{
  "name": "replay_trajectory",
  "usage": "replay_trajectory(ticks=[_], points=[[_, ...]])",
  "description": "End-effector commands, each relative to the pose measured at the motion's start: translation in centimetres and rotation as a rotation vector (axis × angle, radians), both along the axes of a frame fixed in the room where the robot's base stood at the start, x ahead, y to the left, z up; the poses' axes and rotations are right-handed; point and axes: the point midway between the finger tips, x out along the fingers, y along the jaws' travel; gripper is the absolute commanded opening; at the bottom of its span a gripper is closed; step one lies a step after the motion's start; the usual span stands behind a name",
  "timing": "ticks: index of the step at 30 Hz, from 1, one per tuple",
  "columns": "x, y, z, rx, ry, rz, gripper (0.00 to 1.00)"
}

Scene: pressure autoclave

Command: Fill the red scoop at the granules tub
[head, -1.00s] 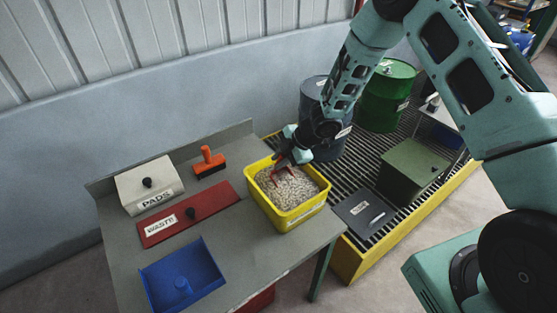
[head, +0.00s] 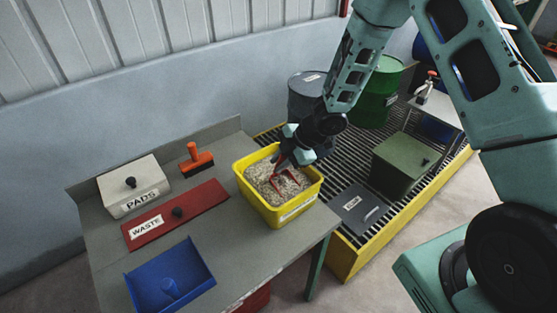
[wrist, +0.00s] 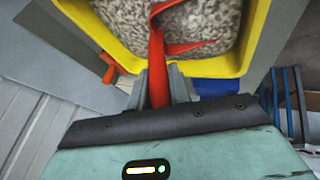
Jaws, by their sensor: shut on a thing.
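The yellow granules tub (head: 290,212) stands at the right end of the grey bench, filled with pale speckled granules (head: 262,174). My gripper (head: 284,160) is over the tub's back right part, shut on the handle of the red scoop (head: 286,182). In the wrist view my gripper (wrist: 160,85) holds the red scoop (wrist: 157,60) between its fingers, with the scoop's far end over the granules (wrist: 192,28). The scoop's front is at the granules' surface inside the tub. I cannot tell how deep it sits or whether granules lie in it.
The bench (head: 225,250) also carries a PADS box (head: 133,190), a red WASTE lid (head: 180,214), an orange-handled brush (head: 196,160) and a blue tray (head: 170,275). Blue-grey (head: 305,98) and green (head: 378,95) drums stand on the yellow-edged grating behind, with a green box (head: 405,165).

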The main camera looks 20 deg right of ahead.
Motion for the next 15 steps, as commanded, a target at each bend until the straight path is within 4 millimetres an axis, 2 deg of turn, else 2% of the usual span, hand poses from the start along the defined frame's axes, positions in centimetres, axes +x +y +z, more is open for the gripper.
replay_trajectory(ticks=[15], points=[[0.45,0.21,0.50,-0.013,0.041,0.002,0.00]])
